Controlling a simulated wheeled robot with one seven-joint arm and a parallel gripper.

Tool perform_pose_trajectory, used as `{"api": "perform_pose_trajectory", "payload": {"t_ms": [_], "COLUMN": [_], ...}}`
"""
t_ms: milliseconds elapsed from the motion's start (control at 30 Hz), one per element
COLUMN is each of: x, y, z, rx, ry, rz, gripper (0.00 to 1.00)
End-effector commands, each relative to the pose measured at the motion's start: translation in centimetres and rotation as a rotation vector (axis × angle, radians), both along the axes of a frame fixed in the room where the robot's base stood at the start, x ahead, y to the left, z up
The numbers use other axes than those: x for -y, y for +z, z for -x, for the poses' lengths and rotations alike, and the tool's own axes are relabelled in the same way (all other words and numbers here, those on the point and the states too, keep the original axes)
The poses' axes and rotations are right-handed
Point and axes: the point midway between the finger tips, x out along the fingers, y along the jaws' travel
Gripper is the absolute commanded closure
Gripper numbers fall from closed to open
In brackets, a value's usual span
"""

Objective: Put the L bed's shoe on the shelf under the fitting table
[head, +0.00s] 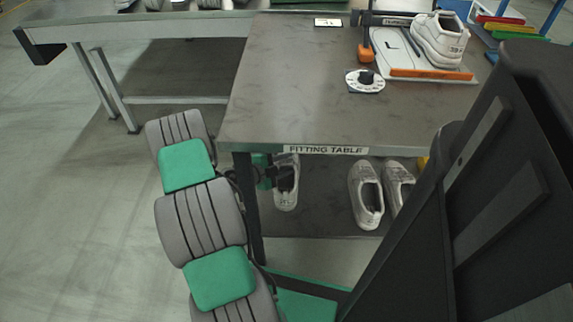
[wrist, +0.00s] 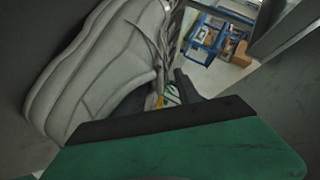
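A white lace-up shoe (head: 287,185) is at the left of the lower shelf (head: 310,222) under the fitting table (head: 270,100); whether it rests on the shelf is hard to tell. My gripper (head: 270,174) is under the tabletop, just left of that shoe and overlapping its edge. In the wrist view the white shoe (wrist: 95,75) fills the upper left, tilted and very close. Two dark fingertips of my gripper (wrist: 160,98) show with a gap between them, next to the shoe. Which bed the shoe came from cannot be seen.
Two more white shoes (head: 366,195) (head: 397,183) stand farther right on the shelf. A long bench (head: 130,28) adjoins at left. The floor at left is clear.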

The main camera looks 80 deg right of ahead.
Motion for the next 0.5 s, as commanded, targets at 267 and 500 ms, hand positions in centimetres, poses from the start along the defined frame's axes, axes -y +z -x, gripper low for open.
{"api": "perform_pose_trajectory", "payload": {"t_ms": [267,500], "x": [-3.9,-8.2], "y": [2.0,3.9], "z": [-2.8,-5.5], "rx": [-0.001,0.0], "ry": [0.008,0.005], "rz": [-0.004,-0.004], "gripper": [0.55,0.55]}}
